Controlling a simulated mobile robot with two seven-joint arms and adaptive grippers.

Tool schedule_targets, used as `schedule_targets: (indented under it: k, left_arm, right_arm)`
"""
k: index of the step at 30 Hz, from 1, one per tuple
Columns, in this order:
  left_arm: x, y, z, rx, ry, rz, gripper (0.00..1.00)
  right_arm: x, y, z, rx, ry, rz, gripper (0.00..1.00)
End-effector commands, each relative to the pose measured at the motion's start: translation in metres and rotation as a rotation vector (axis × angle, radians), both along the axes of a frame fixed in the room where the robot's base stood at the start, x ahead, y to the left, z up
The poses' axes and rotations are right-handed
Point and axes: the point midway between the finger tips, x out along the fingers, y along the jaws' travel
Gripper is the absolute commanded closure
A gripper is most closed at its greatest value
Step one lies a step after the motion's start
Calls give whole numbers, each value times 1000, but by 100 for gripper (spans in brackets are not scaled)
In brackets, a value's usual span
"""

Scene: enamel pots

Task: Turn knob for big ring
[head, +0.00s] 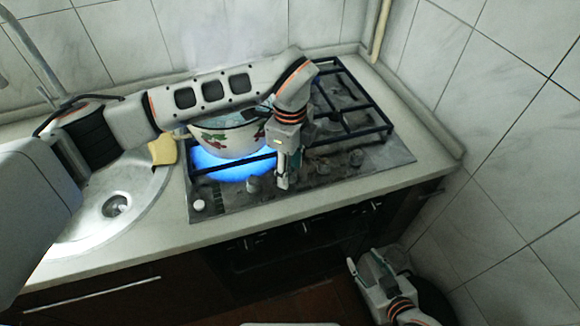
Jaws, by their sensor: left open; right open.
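The gas hob (225,208) is set in the worktop, with several knobs along its front. A white knob (199,205) is at its left front corner. A grey knob (254,184) is just left of my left gripper (284,184), and another knob (323,168) is to its right. My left gripper points down over the front of the hob; I cannot tell whether it touches a knob. A large blue flame (232,165) burns under the enamel pot (230,140) on the left burner. My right gripper (366,262) is open and empty, low in front of the cabinets.
My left arm passes over the pot and hides part of it. Black grates (345,130) cover the right burners. A sink (112,205) with a yellow sponge (163,149) is at left. Tiled walls (500,180) close the back and right.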

Motion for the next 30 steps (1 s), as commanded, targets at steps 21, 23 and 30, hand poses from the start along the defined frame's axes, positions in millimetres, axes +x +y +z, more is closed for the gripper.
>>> schedule_targets:
  k: [21, 23, 30]
  left_arm:
    - [0, 0, 0, 0, -1, -100, 98]
    - [1, 1, 0, 1, -2, -139, 98]
    - [0, 0, -1, 2, -1, -346, 98]
  right_arm:
    - [-3, 0, -10, -1, 9, -1, 60]
    - [-3, 0, -12, -1, 9, -1, 60]
    - [-4, 0, -21, -1, 11, -1, 60]
